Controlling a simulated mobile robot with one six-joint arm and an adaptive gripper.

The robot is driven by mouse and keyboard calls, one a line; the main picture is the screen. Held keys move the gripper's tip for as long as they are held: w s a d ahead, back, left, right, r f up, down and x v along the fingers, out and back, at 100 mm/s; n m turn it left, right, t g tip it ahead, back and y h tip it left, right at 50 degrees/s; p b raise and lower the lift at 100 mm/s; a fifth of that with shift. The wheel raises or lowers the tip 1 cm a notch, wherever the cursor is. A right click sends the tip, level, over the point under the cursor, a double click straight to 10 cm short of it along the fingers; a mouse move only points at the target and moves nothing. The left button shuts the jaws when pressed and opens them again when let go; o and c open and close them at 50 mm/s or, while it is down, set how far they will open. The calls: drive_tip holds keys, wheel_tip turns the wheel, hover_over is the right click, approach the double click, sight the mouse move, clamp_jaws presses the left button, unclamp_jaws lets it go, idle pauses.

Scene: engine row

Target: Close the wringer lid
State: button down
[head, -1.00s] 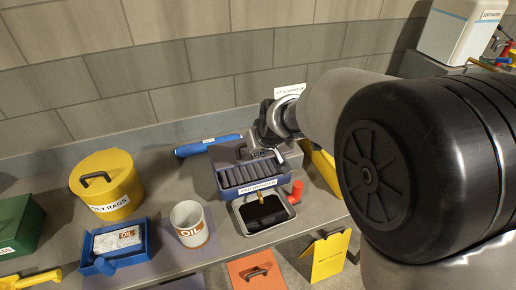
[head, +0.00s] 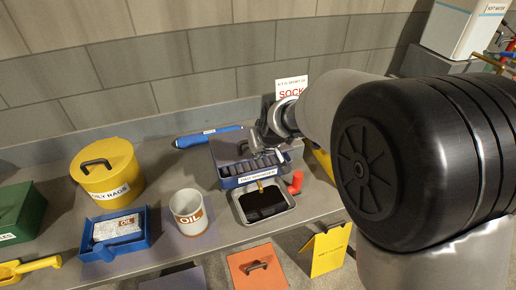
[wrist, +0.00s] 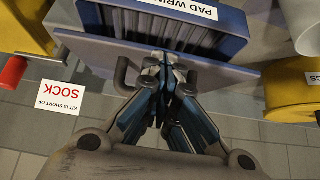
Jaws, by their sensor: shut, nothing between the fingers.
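The pad wringer (head: 238,182) is a blue box with dark ribs, standing on the bench at mid-picture in the head view; it also shows in the wrist view (wrist: 236,18). Its grey lid (head: 226,149) is tilted over the back part of the box, with front ribs still showing. In the wrist view the lid (wrist: 90,48) has a dark bar handle (wrist: 122,76). My gripper (head: 262,152) is over the lid. In the wrist view its fingertips (wrist: 165,62) are together at the middle of the handle, holding nothing; whether they touch the lid is unclear.
A drip tray (head: 281,214) and red cylinder (head: 296,182) stand in front of the wringer. Left are an oil mug (head: 188,212), blue tray (head: 114,249) and yellow rag can (head: 106,174). A SOCK sign (head: 291,91) stands behind.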

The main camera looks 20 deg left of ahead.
drive_tip(key=shift+s+d+f+b, duration=0.15)
drive_tip(key=shift+f+b, duration=0.15)
drive_tip(key=shift+f, duration=0.2)
idle(2.0)
idle(0.5)
